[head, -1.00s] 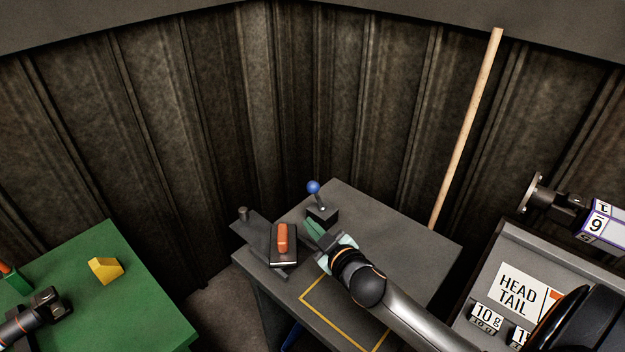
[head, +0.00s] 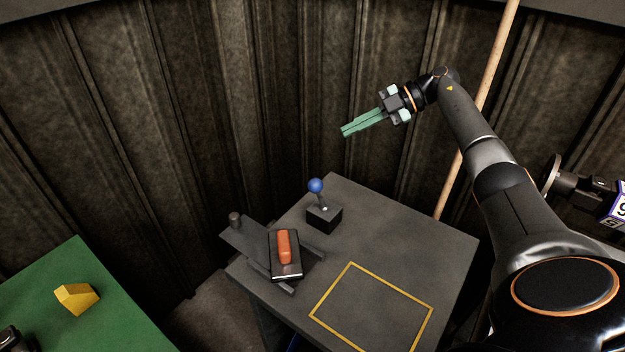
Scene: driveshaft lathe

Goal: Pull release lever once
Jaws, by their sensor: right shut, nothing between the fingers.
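The lever has a blue ball knob (head: 316,186) on a short stem. It rises from a small black box (head: 324,218) near the back corner of the grey table. It leans slightly left. My right gripper (head: 343,131) is above and a little right of the knob in the picture, clear of it. Its green fingers are shut with nothing between them and point left and down. A dark piece at the bottom left corner (head: 10,340) may be part of my left arm; no left fingers can be made out.
The grey table (head: 400,250) carries a yellow outlined rectangle, bare inside. An orange handle (head: 284,246) on a dark block sits on a grey bracket at its left edge. A green table (head: 60,270) holds a yellow block (head: 77,298). A wooden pole (head: 478,125) leans behind my right arm.

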